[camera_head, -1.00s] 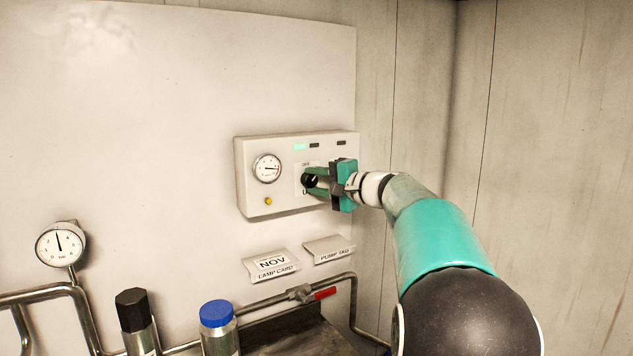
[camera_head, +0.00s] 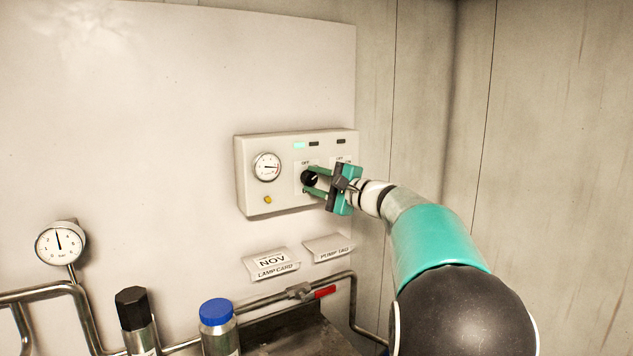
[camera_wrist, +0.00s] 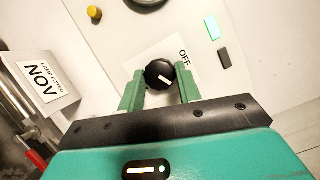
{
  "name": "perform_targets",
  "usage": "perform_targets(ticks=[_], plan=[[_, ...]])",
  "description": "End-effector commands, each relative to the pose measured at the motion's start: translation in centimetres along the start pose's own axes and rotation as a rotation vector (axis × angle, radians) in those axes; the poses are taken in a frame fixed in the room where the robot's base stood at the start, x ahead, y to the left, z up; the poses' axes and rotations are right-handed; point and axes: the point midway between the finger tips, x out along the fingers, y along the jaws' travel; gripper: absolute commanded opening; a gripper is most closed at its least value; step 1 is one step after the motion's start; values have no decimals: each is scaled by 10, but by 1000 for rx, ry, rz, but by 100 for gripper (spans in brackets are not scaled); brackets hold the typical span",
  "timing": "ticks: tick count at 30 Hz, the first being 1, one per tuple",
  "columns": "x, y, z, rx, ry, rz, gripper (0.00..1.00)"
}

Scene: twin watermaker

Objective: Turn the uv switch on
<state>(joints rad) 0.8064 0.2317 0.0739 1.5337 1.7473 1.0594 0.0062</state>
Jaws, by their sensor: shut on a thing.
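The control box (camera_head: 252,190) is a pale panel on the wall with a black round rotary switch (camera_head: 308,177) on its front. An OFF label (camera_head: 305,162) is above the switch. My gripper (camera_head: 312,181) has its green fingers on either side of the switch and is shut on it. In the wrist view the knob (camera_wrist: 158,68) sits between the fingertips, with a white pointer line slanting away from the OFF label (camera_wrist: 184,58). The gripper is rolled relative to the box. I cannot read a UV label; my gripper hides part of the panel.
The box also has a round gauge (camera_head: 267,167), a yellow button (camera_head: 268,199), a lit green indicator (camera_head: 299,146) and dark indicators. A second OFF label (camera_head: 340,160) is close behind my gripper. Cards, pipes and a red-handled valve (camera_head: 324,293) are below.

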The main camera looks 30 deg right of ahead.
Motion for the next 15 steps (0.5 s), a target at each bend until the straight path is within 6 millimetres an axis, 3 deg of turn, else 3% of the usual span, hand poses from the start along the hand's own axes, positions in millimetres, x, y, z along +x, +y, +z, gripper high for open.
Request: perform_targets(ticks=[3,4,6,15], plan=[[-1,1,-2,1,3,1,11],[-1,1,-2,1,3,1,40],[-1,0,-1,1,3,1,53],[-1,0,-1,0,1,1,55]])
